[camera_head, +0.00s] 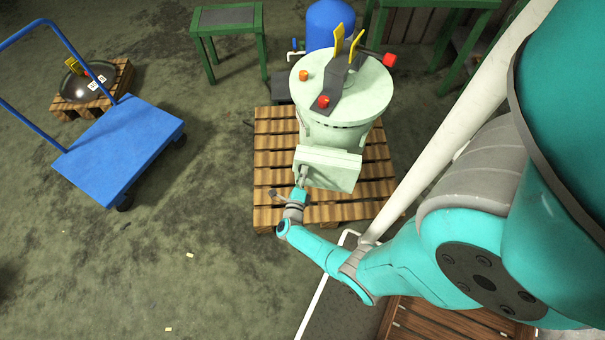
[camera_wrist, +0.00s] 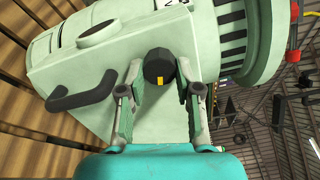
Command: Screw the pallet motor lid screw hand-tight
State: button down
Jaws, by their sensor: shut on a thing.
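The pale green motor (camera_head: 345,110) stands on a wooden pallet (camera_head: 262,160) in the head view. Its box-like lid (camera_head: 328,168) faces my gripper and fills much of the wrist view (camera_wrist: 70,75). A dark round screw knob (camera_wrist: 158,66) with a yellow mark sits on the lid, between my fingertips. My gripper (camera_wrist: 160,85) is shut on this screw, one finger on each side. In the head view my gripper (camera_head: 301,178) reaches the lid's left end, and the screw cannot be made out there.
A dark curved handle (camera_wrist: 85,98) sticks out of the lid left of my gripper. A blue cart (camera_head: 120,145) and a small pallet with a dark bowl (camera_head: 80,85) stand at the left. Green tables (camera_head: 228,18) stand behind. The floor at the lower left is mostly clear.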

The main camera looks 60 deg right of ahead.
jog(key=c, duration=0.8)
grip_release()
jog(key=shift+v, duration=6)
